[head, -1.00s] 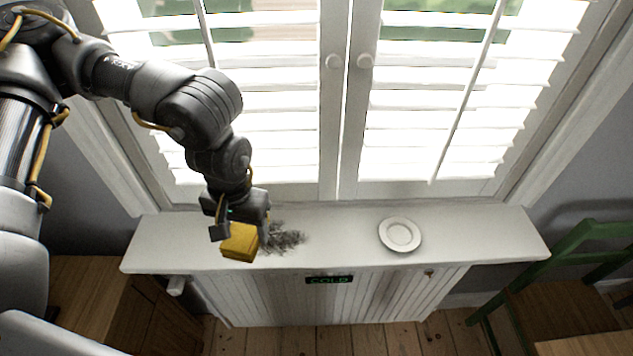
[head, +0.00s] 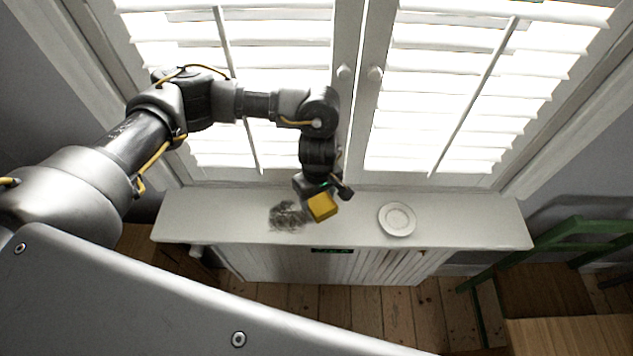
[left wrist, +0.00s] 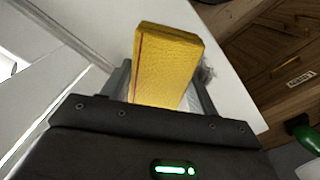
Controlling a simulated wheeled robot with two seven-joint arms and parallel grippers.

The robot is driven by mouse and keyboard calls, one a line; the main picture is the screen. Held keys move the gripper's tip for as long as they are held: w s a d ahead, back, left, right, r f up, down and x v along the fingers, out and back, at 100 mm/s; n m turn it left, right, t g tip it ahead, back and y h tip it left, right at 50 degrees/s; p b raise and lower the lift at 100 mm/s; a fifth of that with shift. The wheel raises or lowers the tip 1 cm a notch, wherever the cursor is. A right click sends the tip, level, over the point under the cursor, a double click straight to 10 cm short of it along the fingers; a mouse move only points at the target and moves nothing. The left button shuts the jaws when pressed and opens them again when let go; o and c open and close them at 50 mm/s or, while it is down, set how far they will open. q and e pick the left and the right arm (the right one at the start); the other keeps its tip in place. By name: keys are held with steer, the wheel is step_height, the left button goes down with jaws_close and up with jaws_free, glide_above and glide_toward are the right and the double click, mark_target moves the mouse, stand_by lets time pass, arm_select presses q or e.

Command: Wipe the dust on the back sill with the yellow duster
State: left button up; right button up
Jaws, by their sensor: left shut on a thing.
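The yellow duster (head: 322,207) is a small block held in my left gripper (head: 324,192), which is shut on it. It also fills the middle of the left wrist view (left wrist: 166,65). The white back sill (head: 460,222) runs below the shuttered window. A grey dust patch (head: 287,217) lies on the sill just left of the duster. I cannot tell whether the duster touches the sill. My right gripper is not in view.
A white plate (head: 397,219) lies on the sill a little right of the duster. A green chair (head: 570,240) stands at the lower right. White shutters (head: 450,100) rise behind the sill. The sill's right end is clear.

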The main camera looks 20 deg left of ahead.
arm_select(q)
steer(key=shift+w+a+f+n, duration=0.1)
steer(key=shift+w+a+n, duration=0.3)
steer(key=shift+w+n, duration=0.25)
steer(key=shift+w, duration=0.15)
steer(key=shift+d+f, duration=0.1)
steer(key=shift+f, duration=0.05)
steer(key=shift+f+b, duration=0.75)
steer(key=shift+f, duration=0.1)
step_height(320, 180, down, 4)
steer(key=b, duration=0.2)
steer(key=shift+b, duration=0.3)
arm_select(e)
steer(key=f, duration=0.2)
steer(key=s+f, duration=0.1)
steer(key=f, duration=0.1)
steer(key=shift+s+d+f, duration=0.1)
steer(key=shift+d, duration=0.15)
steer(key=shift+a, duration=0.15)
arm_select(q)
steer(key=shift+f+b, duration=1.05)
steer(key=shift+b, duration=0.2)
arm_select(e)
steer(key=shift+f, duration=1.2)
